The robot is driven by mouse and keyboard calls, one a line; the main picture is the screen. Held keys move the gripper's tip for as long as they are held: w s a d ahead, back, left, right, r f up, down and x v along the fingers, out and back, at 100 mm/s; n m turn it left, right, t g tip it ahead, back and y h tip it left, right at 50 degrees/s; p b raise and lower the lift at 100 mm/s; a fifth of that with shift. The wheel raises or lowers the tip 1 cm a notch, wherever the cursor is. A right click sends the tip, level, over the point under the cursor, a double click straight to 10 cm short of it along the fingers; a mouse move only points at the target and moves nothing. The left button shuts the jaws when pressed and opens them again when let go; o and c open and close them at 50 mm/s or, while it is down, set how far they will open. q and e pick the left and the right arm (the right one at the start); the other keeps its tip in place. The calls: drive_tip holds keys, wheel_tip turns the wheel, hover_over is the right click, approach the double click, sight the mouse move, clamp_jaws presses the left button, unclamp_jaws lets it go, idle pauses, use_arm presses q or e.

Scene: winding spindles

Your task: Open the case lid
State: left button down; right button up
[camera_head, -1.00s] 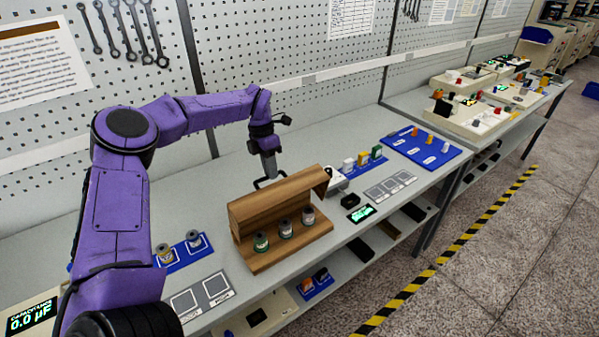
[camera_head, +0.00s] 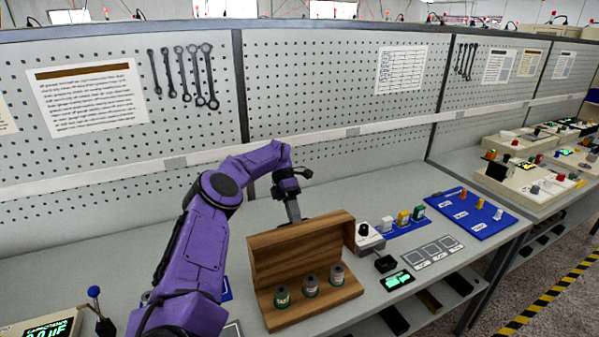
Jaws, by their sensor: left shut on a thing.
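The wooden case (camera_head: 322,310) stands on the grey bench with its lid (camera_head: 300,250) standing up at its rear, so the case is open. Three small spindles with labelled bands, a green one (camera_head: 282,296), a grey one (camera_head: 310,285) and a pale one (camera_head: 337,274), stand upright in a row in the case. My left gripper (camera_head: 293,217) is at the lid's top edge from behind, shut on the lid. Its fingertips are partly hidden by the lid. My right gripper is not in view.
A white box with a black knob (camera_head: 364,230) and a dark block (camera_head: 386,264) stand right of the case, near a green-lit display (camera_head: 398,281). A blue board (camera_head: 461,213) lies farther right. A pegboard wall (camera_head: 330,95) rises behind the bench.

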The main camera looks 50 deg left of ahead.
use_arm(q)
drive_tip(key=shift+s+a+f, duration=0.2)
drive_tip(key=shift+s+f, duration=0.1)
drive_tip(key=shift+f, duration=0.25)
drive_tip(key=c, duration=1.5)
unclamp_jaws()
drive_tip(key=o, duration=0.3)
drive_tip(key=shift+w+a+f, duration=0.1)
drive_tip(key=shift+w+a, duration=0.05)
drive_tip(key=shift+o, duration=0.2)
drive_tip(key=shift+w+a, duration=0.15)
drive_tip(key=shift+w, duration=0.05)
drive_tip(key=shift+r, duration=0.2)
